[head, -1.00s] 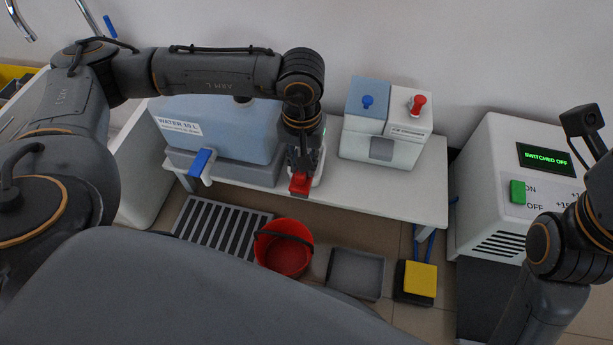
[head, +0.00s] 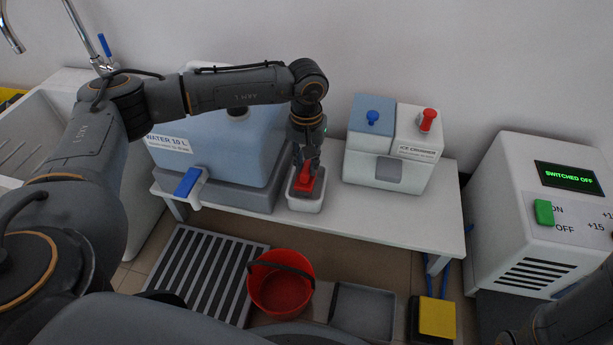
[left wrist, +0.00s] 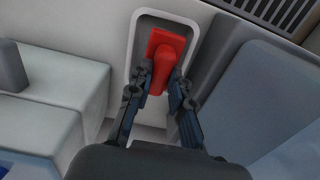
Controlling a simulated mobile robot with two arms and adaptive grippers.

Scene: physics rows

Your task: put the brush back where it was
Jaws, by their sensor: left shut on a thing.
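The red brush (head: 307,181) is in my left gripper (head: 307,160), which points down at the bench. The gripper is shut on its handle. The brush is over or inside the opening of a small white open-topped holder (head: 304,206) between the water tank and the ice crusher. In the left wrist view the brush (left wrist: 163,45) lies within the outline of the holder's rim (left wrist: 137,20), between my left fingers (left wrist: 160,74). I cannot tell whether it touches the holder's bottom. My right gripper is out of view; only part of that arm shows at lower right.
The blue water tank (head: 215,150) stands close left of the holder, the ice crusher (head: 389,160) to the right. The white bench (head: 425,215) is clear at its right end. A red bucket (head: 282,288), grey tray (head: 362,312) and yellow pedal (head: 437,318) are below.

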